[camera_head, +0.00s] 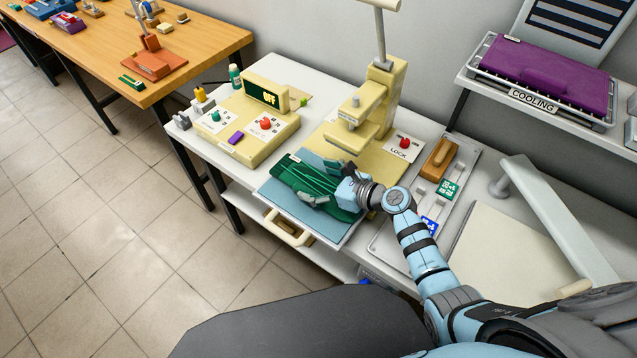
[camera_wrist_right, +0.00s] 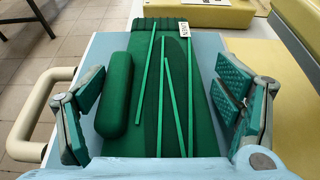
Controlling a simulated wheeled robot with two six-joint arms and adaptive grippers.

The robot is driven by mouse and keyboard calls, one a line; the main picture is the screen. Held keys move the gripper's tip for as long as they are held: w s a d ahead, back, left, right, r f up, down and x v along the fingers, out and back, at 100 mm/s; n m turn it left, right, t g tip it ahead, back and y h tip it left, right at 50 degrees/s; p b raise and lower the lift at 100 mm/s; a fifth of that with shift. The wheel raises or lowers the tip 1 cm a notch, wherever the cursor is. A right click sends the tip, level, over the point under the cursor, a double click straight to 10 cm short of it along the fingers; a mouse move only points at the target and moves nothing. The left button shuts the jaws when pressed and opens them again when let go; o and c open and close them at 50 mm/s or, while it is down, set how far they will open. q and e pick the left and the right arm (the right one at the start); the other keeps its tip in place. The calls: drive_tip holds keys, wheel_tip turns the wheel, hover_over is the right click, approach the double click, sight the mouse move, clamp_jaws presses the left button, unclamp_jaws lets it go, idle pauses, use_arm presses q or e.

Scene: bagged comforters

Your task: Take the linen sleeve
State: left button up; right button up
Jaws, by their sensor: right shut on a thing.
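A dark green cloth bundle (camera_head: 299,178), which looks like the linen sleeve, lies on a light blue pad (camera_head: 339,232) in front of the press. In the right wrist view the sleeve (camera_wrist_right: 222,62) has thin bright green strips across its top, a rounded roll on its left side and a white tag at its far end. My right gripper (camera_head: 322,186) is at the sleeve's near end, its fingers spread on either side. Contact under the fingers is hidden. My left gripper is not in view.
A cream press (camera_head: 376,102) with a red LOCK knob stands behind the pad. A control box (camera_head: 268,132) reading OFF is at left. A pale handle (camera_head: 288,229) sticks out in front. A purple item (camera_head: 545,72) lies on the COOLING rack at right.

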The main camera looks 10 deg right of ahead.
wheel_tip(320, 180, up, 10)
drive_tip(key=p, duration=0.4)
wheel_tip(320, 180, up, 9)
drive_tip(key=p, duration=0.1)
hover_over(319, 185)
drive_tip(key=shift+r, duration=0.4)
